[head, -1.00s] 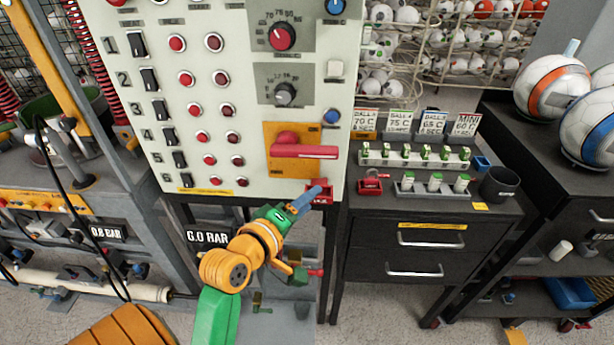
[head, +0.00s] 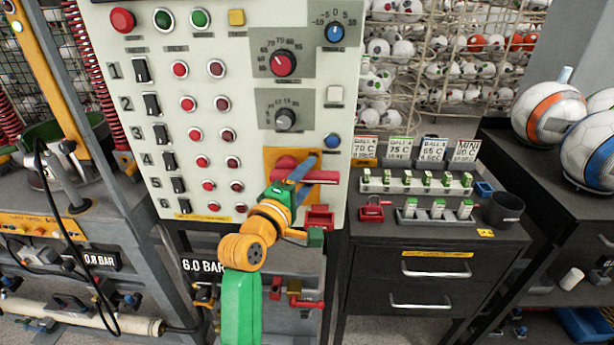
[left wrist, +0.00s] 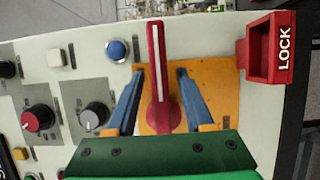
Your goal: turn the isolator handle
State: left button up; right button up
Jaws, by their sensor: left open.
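The red isolator handle (head: 318,177) sits on a yellow-orange plate (head: 275,156) low on the right of the control panel. It lies horizontal in the head view, its lever pointing right from a round hub. My left gripper (head: 306,168) is in front of it, its blue fingers partly covering the handle. In the left wrist view the handle (left wrist: 158,75) stands between the two spread fingers of my left gripper (left wrist: 161,75). The fingers are open, with gaps on both sides of the handle. My right gripper is not in view.
A red LOCK holder (head: 320,218) is at the panel's lower right corner, close to the handle; it also shows in the left wrist view (left wrist: 268,48). Knobs and buttons cover the panel (head: 335,130). A dark cabinet (head: 390,265) with racks stands to the right.

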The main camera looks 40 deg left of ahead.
pick_arm(q)
grip_shut()
jog(key=shift+f, duration=0.1)
dwell(1.2)
